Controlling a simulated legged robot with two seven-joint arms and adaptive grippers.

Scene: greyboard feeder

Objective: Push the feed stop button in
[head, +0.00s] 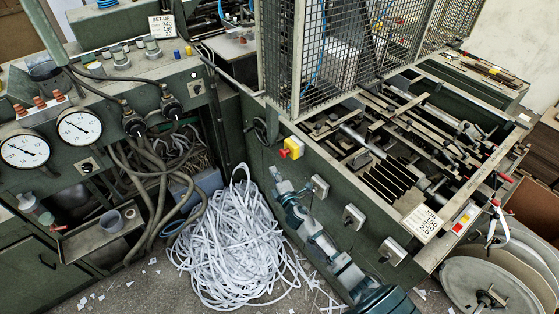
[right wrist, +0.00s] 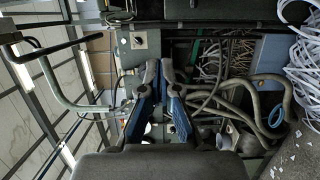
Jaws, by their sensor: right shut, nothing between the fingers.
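A red button on a yellow housing (head: 292,147) sits on the upper front of the green machine's side panel (head: 262,152). A second red and yellow control (head: 466,217) sits at the machine's right end. No label reading feed stop is legible, so I cannot tell which control is that button. My right gripper (head: 277,176) reaches up from the bottom, below and left of the yellow housing in the picture, apart from it. It is shut and empty; its fingers also show in the right wrist view (right wrist: 164,78). My left gripper is not in view.
Light switch boxes (head: 353,216) line the side panel beside my right arm. A wire guard (head: 340,50) stands above the machine. A heap of white strips (head: 230,245) covers the floor. A console with gauges (head: 78,127) stands left, with hanging hoses (head: 150,195).

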